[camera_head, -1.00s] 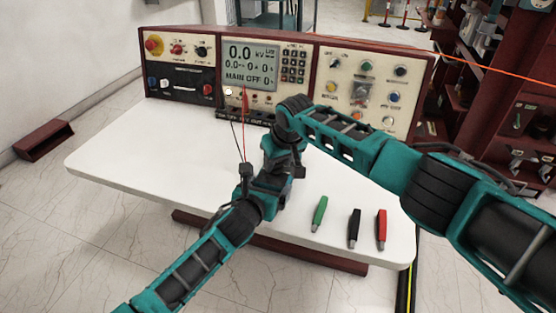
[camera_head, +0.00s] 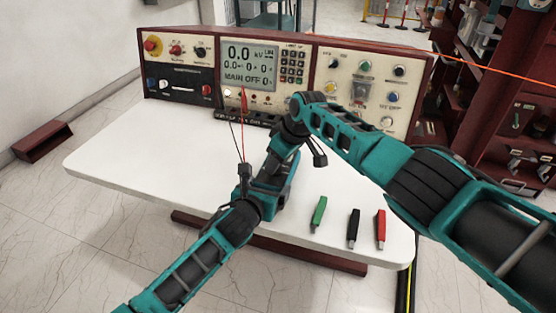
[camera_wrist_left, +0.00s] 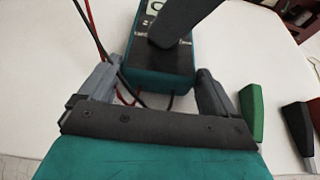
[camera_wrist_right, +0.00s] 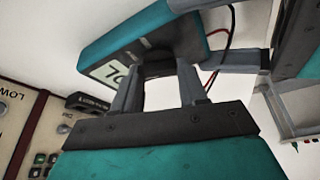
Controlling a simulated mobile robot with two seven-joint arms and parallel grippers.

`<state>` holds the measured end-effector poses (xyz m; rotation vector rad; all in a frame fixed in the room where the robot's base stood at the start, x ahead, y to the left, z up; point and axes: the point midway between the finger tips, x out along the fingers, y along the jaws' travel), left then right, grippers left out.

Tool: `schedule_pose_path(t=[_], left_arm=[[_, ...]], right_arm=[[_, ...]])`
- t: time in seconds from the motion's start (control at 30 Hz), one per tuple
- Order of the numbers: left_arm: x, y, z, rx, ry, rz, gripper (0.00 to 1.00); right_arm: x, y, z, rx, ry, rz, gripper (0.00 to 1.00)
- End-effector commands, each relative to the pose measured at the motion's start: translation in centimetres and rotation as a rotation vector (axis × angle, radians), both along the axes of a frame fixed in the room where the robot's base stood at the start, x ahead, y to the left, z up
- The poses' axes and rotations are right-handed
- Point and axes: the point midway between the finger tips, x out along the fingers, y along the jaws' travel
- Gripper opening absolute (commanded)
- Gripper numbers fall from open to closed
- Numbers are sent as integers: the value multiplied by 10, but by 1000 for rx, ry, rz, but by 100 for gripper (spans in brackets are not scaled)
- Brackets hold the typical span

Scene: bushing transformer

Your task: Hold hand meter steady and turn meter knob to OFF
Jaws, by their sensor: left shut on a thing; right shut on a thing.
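The teal hand meter (camera_wrist_left: 160,75) is in the left wrist view, between the two fingers of my left gripper (camera_wrist_left: 155,88), which is shut on its sides. The meter (camera_wrist_right: 195,30) also shows in the right wrist view, tilted, with part of its pale display (camera_wrist_right: 113,72) visible. My right gripper (camera_wrist_right: 157,78) is at the meter's face, shut on the dark meter knob (camera_wrist_right: 155,68). The knob's pointer and markings are hidden by the fingers. In the head view, both grippers meet above the table, and my right wrist covers most of the meter.
A control console (camera_head: 210,106) stands along the back of the white table (camera_head: 130,165). Green (camera_head: 319,214), black (camera_head: 353,228) and red (camera_head: 381,229) clips lie at the right. Red and black leads (camera_head: 241,135) run close by the left gripper. The table's left side is clear.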

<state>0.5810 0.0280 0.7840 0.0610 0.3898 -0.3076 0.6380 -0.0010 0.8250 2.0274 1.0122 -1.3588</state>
Motion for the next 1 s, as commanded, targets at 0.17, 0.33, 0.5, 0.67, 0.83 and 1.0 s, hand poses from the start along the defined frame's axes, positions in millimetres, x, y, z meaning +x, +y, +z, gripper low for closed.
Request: schedule_pose_path(t=[0.17, 0.33, 0.5, 0.67, 0.83, 1.0], left_arm=[[-1, 0, -1, 2, 3, 0, 43], [-1, 0, -1, 2, 3, 0, 43], [-1, 0, -1, 2, 3, 0, 43], [-1, 0, -2, 1, 3, 0, 43], [-1, 0, -2, 1, 3, 0, 43], [-1, 0, -2, 1, 3, 0, 43]], right_arm=[[3, -2, 2, -1, -7, 65, 12], [2, -2, 1, -3, -7, 100, 12], [2, -2, 1, -3, -8, 108, 12], [2, -2, 1, -3, -7, 107, 12], [2, -2, 0, -2, -6, 107, 51], [1, -1, 0, -1, -5, 107, 67]])
